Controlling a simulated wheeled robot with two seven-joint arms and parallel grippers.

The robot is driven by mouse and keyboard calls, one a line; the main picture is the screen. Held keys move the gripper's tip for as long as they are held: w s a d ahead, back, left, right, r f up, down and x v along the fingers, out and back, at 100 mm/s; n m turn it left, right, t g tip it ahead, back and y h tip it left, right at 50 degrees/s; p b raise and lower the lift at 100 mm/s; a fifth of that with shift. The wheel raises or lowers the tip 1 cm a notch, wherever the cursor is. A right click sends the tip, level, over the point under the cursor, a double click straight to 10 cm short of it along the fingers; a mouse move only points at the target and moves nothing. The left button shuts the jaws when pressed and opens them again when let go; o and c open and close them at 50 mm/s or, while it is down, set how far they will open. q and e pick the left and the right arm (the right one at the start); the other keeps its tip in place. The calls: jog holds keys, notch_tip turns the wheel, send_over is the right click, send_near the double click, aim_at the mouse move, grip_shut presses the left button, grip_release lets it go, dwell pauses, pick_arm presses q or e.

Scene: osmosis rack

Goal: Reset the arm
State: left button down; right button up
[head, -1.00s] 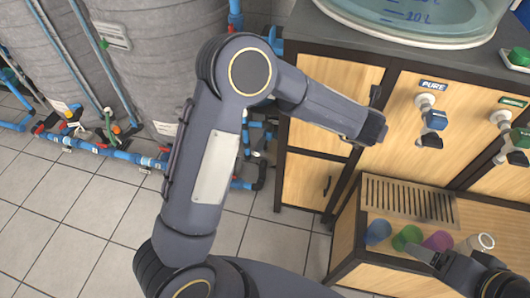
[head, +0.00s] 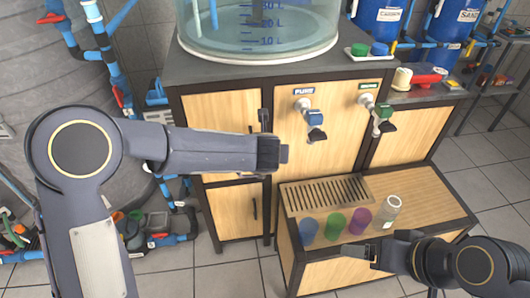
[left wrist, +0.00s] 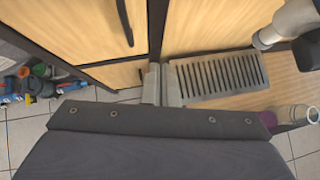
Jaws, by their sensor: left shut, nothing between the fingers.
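My left gripper (head: 284,154) is at the end of the arm from the left, in front of the wooden cabinet (head: 215,107). Its two fingers are together and empty in the left wrist view (left wrist: 163,86), apart from the cups and taps. My right gripper (head: 357,254) is at the lower right, in front of the low shelf with cups. Whether its jaws are open or shut is not clear.
A blue cup (head: 309,231), green cup (head: 336,223), purple cup (head: 360,219) and clear cup (head: 388,210) stand on the low shelf (head: 425,190) beside a slotted grate (head: 322,193). A blue tap (head: 315,118) and green tap (head: 383,112) project above. A water tank (head: 255,35) stands on top.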

pick_arm(q)
jog(key=s+a+r+m+t+h+p, duration=0.1)
jog(key=s+a+r+m+t+h, duration=0.15)
jog(key=a+r+m, duration=0.4)
jog(key=s+a+r+m+t+h+p, duration=0.1)
jog(key=s+a+r+m+h+p, duration=0.2)
jog(key=r+m, duration=0.7)
jog(key=s+a+f+m+g, duration=0.2)
jog(key=s+a+m, duration=0.2)
jog(key=s, duration=0.4)
jog(key=s+a+f+m+g+y+p, duration=0.1)
jog(key=s+a+f+m+g, duration=0.1)
jog(key=s+a+m, duration=0.3)
jog(key=s+a+f+m+g+y, duration=0.1)
jog(key=s+a+m, duration=0.3)
jog(key=s, duration=0.9)
jog(key=f+m+g, duration=0.1)
jog(key=m, duration=0.2)
jog(key=shift+a+g, duration=0.3)
jog(key=shift+g, duration=0.05)
jog(key=shift+m+y, duration=0.25)
